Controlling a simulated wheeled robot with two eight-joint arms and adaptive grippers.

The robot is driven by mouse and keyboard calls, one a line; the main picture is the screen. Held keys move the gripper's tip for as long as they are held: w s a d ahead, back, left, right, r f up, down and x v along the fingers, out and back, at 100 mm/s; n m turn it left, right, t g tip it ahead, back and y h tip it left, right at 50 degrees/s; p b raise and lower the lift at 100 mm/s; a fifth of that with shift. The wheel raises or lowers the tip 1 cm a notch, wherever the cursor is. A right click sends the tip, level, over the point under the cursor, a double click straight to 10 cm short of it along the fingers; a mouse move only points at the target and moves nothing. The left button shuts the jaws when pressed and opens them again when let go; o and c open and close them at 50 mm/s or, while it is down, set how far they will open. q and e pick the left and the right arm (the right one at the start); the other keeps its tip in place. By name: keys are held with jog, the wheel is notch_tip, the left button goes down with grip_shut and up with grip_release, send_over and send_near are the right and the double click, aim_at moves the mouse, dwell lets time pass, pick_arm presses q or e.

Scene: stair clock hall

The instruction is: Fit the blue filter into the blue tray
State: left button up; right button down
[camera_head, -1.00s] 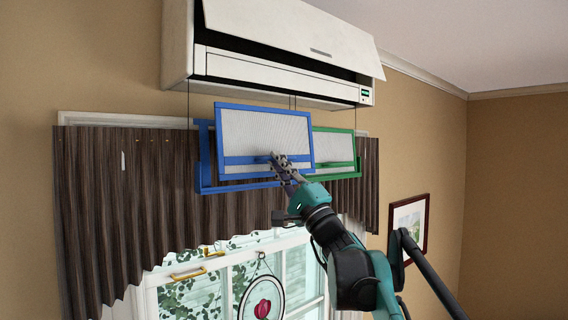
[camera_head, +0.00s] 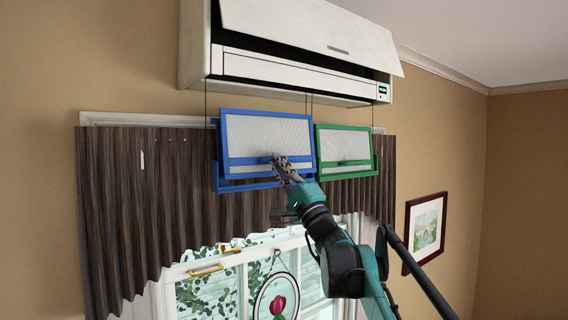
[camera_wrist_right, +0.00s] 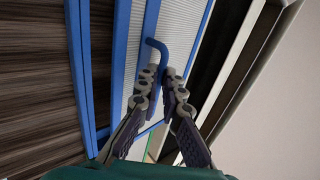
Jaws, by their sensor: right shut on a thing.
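The blue filter (camera_head: 265,133), a pale mesh panel in a blue frame, hangs upright in front of the blue tray (camera_head: 240,186). The tray's left side and lower rim show behind and below it; the rest is hidden, so I cannot tell whether they touch. The filter's top edge is slightly above the tray's top left corner. My right gripper (camera_head: 282,166) is shut on the filter's small blue handle. The right wrist view shows the gripper fingers (camera_wrist_right: 160,82) at the bent handle, with the filter mesh (camera_wrist_right: 182,30) behind. My left gripper is not in view.
A green filter (camera_head: 341,144) sits in a green tray (camera_head: 350,174) close on the right. Both trays hang under a white air conditioner (camera_head: 290,68) with its flap raised. A brown curtain (camera_head: 150,210) and window are behind; a framed picture (camera_head: 425,233) hangs right.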

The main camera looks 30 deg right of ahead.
aim_at(271, 168)
jog(key=shift+w+a+f+b, duration=0.15)
jog(key=shift+w+f+b, duration=0.2)
jog(key=shift+w+f, duration=0.85)
jog(key=shift+w, duration=0.1)
jog(key=c, duration=1.6)
grip_release()
